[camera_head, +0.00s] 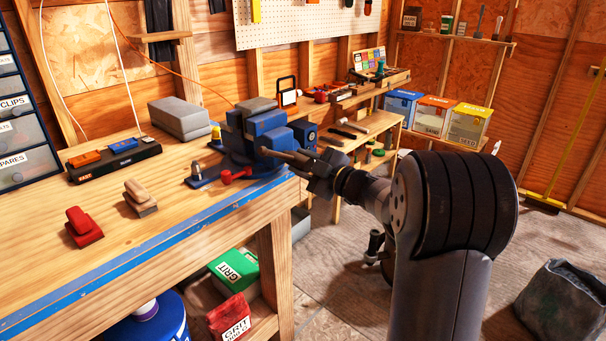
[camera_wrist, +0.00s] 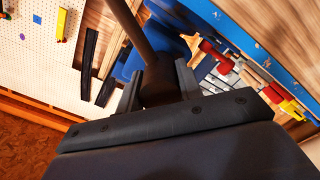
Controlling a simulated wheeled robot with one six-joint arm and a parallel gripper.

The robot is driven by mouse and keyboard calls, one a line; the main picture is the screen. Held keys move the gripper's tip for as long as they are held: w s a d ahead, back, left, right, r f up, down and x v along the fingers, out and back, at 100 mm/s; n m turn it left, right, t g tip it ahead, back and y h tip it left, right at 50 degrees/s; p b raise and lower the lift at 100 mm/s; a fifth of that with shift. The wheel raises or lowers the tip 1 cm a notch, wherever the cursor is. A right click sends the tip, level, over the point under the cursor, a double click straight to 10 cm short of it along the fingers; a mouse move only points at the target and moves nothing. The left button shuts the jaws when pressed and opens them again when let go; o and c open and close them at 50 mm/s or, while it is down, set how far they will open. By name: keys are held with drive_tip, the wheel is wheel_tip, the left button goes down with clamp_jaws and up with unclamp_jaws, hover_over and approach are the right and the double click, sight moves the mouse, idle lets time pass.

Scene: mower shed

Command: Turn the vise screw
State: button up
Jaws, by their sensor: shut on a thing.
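A blue vise (camera_head: 262,130) stands at the right front corner of the wooden bench, and a grey block (camera_head: 257,104) shows at its top. The dark vise screw (camera_head: 284,155) sticks out of the vise toward my gripper (camera_head: 313,167). In the wrist view, my gripper (camera_wrist: 158,86) is shut on the thick dark end of the screw, one finger on each side. The screw's shaft (camera_wrist: 132,28) runs up and away from the fingers toward the blue vise body (camera_wrist: 133,62). My gripper partly hides the screw's end in the head view.
A red-knobbed part (camera_head: 236,175) lies on the bench beside the vise. Red (camera_head: 84,227) and tan (camera_head: 140,197) blocks and a black tray (camera_head: 114,158) stand left. The blue-edged bench front (camera_head: 180,236) is close to my arm. A dark bag (camera_head: 562,300) sits on the floor at right.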

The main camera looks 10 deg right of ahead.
drive_tip(key=n+b, duration=0.6)
drive_tip(key=n, duration=0.1)
drive_tip(key=n+b, duration=0.3)
drive_tip(key=n, duration=0.1)
drive_tip(key=n+b, duration=0.3)
drive_tip(key=shift+n, duration=0.3)
drive_tip(key=n+b, duration=0.5)
drive_tip(key=n, duration=0.1)
drive_tip(key=shift+a+r+n+b, duration=0.1)
drive_tip(key=shift+n+b, duration=1.55)
drive_tip(key=shift+n, duration=1.05)
drive_tip(key=shift+n+b, duration=0.5)
drive_tip(key=shift+n, duration=0.3)
drive_tip(key=o, duration=0.7)
drive_tip(key=shift+w, duration=0.1)
drive_tip(key=shift+o, duration=1.4)
